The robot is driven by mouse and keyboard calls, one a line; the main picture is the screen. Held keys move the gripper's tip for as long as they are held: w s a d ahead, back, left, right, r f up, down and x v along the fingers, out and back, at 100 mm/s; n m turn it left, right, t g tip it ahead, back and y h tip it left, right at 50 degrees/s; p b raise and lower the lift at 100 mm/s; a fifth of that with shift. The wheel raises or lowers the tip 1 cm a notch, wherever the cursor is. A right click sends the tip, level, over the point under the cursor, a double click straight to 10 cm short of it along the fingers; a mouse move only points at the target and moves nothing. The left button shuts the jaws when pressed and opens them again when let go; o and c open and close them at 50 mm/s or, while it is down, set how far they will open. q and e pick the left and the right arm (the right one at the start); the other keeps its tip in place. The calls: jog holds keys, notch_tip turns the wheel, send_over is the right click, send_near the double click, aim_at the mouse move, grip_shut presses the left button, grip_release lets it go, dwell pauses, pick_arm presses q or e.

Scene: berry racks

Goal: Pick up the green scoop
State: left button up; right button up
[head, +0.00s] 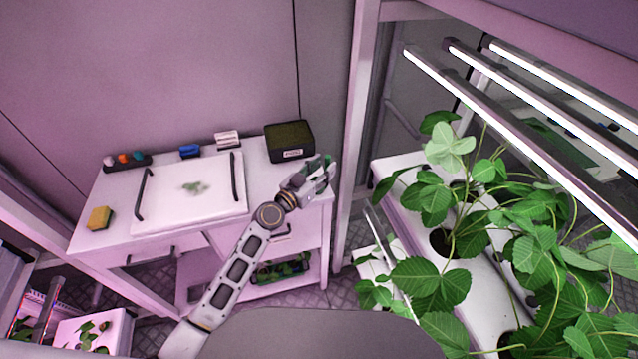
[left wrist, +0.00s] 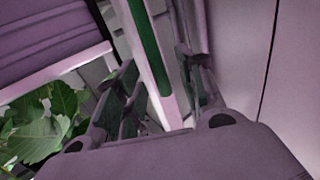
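A long green bar with a rounded lower end, seemingly the handle of the green scoop (left wrist: 149,45), shows in the left wrist view. It runs between the two fingers of my left gripper (left wrist: 158,92), along a pale upright strip. The fingers stand apart with a gap beside the bar; I see no clear contact. In the head view my left gripper (head: 318,176) is at the right end of the white workbench, beside the dark box, with a little green at its fingertips. The scoop's bowl cannot be made out. My right gripper is not in view.
The white workbench (head: 105,240) carries a white board (head: 165,215), a yellow sponge (head: 99,218) and a dark box (head: 289,141). A rack post (head: 352,130) stands just right of my left gripper. Leafy plants (head: 435,195) and light tubes (head: 520,125) fill the right.

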pick_arm(q)
jog(key=shift+x, duration=1.4)
jog(key=shift+s, duration=0.1)
grip_shut()
